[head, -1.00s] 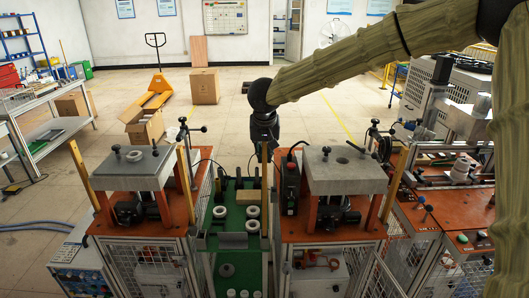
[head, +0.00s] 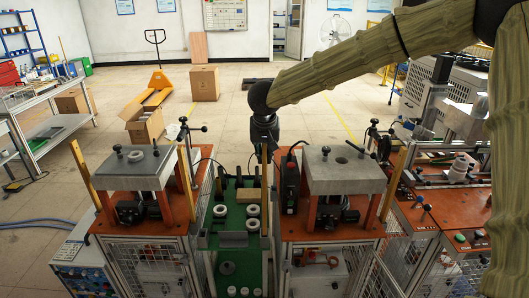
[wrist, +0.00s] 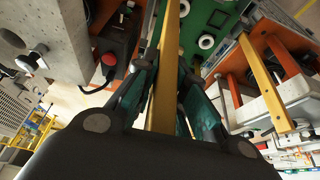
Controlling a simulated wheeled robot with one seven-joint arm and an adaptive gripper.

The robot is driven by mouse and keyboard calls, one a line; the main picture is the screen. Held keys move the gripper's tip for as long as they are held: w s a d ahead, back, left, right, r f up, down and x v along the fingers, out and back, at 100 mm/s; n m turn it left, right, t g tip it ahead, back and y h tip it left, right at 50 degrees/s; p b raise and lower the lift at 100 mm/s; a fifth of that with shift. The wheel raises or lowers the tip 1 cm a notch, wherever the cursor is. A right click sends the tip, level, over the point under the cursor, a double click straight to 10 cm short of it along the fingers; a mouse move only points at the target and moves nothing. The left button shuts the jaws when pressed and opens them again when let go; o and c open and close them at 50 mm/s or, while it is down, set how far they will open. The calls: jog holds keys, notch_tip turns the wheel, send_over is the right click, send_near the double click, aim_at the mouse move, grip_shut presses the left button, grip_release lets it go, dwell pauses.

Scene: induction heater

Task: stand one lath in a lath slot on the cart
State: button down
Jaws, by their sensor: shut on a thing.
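My gripper (head: 264,146) points down above the right side of the green cart (head: 225,206). It is shut on a yellow wooden lath (head: 265,190), which hangs upright below it. In the wrist view the lath (wrist: 165,90) runs between the two fingers (wrist: 165,95) and on past the cart's edge. The lath's lower end is near the cart's right edge; I cannot tell whether it sits in a slot. The slots themselves are too small to make out.
White rings (head: 252,210) and a grey block (head: 233,239) lie on the cart. Press stations with a left grey plate (head: 135,170) and a right grey plate (head: 345,177) flank it closely. A red-button control box (head: 291,180) stands just right of the lath.

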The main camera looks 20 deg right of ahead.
aim_at(264, 168)
jog(key=shift+f+p, duration=0.6)
jog(key=shift+f, duration=2.45)
jog(key=c, duration=1.4)
grip_release()
jog(key=shift+o, duration=0.2)
jog(key=shift+r, duration=0.15)
jog(key=v, duration=1.1)
jog(key=shift+s+r, duration=0.25)
jog(key=shift+r, duration=0.1)
